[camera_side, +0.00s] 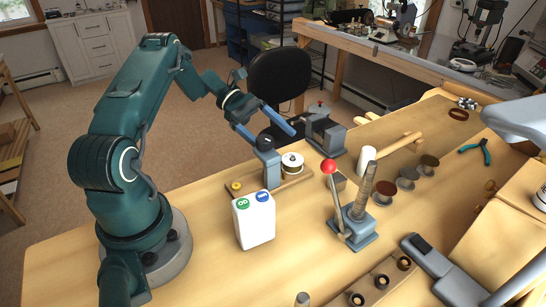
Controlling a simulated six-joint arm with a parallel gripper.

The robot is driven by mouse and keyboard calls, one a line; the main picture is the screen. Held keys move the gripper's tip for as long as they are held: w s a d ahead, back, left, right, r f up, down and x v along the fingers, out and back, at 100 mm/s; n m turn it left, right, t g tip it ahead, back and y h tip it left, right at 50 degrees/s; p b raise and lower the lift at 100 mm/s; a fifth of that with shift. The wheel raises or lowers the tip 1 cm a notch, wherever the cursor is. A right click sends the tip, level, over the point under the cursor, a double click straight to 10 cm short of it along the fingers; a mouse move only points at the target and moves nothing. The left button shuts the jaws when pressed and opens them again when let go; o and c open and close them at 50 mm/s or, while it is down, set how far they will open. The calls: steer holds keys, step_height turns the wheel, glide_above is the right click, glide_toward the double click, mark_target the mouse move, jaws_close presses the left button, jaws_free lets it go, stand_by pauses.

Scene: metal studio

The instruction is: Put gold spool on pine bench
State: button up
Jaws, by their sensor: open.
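A pale-rimmed spool (292,163) with a dark centre stands on a wooden board, right beside a blue-grey upright fixture (269,168). I cannot tell for certain by colour which spool is the gold one. My gripper (273,138) is open, its two blue fingers spread apart and pointing down to the right. It is near the top of the fixture, above and left of the pale-rimmed spool.
A white box (254,220) with green and blue marks stands in front of the board. A red-knobbed lever tool (352,228), a white cylinder (366,160) and a dark vice-like tool (326,137) stand nearby. The front-left bench top is clear.

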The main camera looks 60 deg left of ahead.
steer(key=d+r+m, duration=0.1)
steer(key=r+m, duration=0.1)
steer(key=m, duration=0.1)
steer(key=w+d+r+m+g+y, duration=0.1)
steer(key=r+m, duration=0.1)
steer(key=m, duration=0.1)
steer(key=w+d+r+m+g, duration=0.1)
steer(key=r+m, duration=0.1)
steer(key=m, duration=0.1)
steer(key=shift+d+r+y, duration=0.15)
steer(key=shift+y, duration=0.15)
steer(key=d+r+m+g+y, duration=0.1)
steer(key=d+r+m+y, duration=0.1)
steer(key=d+r+m, duration=0.75)
steer(key=m+g+y, duration=0.2)
steer(key=y, duration=0.6)
glide_above(293, 155)
steer(key=f, duration=1.2)
steer(key=shift+s+d+f, duration=0.1)
steer(key=shift+d+f, duration=0.1)
steer(key=shift+d, duration=0.05)
steer(key=shift+a+f+y, duration=0.3)
steer(key=shift+f+y, duration=0.2)
steer(key=shift+f, duration=2.35)
jaws_close()
steer(key=shift+r, duration=0.1)
